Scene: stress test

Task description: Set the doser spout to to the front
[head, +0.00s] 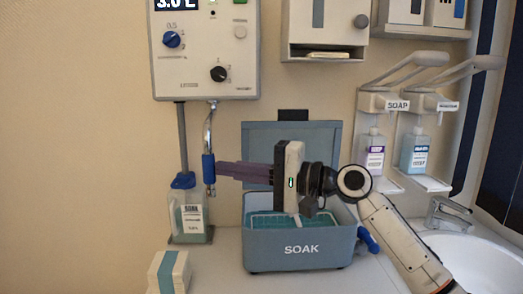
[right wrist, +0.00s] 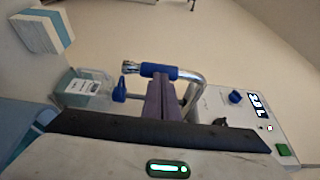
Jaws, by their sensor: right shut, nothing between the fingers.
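The doser (head: 205,50) is a pale wall box with knobs and a display reading 3.0 L. Its metal spout (head: 211,118) comes out below the box and bends down, with a blue sleeve (head: 208,168) near its lower end. The right wrist view also shows the spout's blue sleeve (right wrist: 160,71) and its metal nozzle end (right wrist: 130,67). My right gripper (head: 219,170) has purple fingers, shut and empty, with the tips right beside the sleeve. I cannot tell whether they touch it. In the right wrist view the fingers (right wrist: 160,84) point at the sleeve. My left gripper is out of view.
A bottle with a blue cap (head: 186,215) stands below the spout. The open SOAK box (head: 298,250) is under my right gripper. A white-and-teal block (head: 169,272) lies at the front left. Soap dispensers (head: 375,150) and a sink (head: 470,262) are at right.

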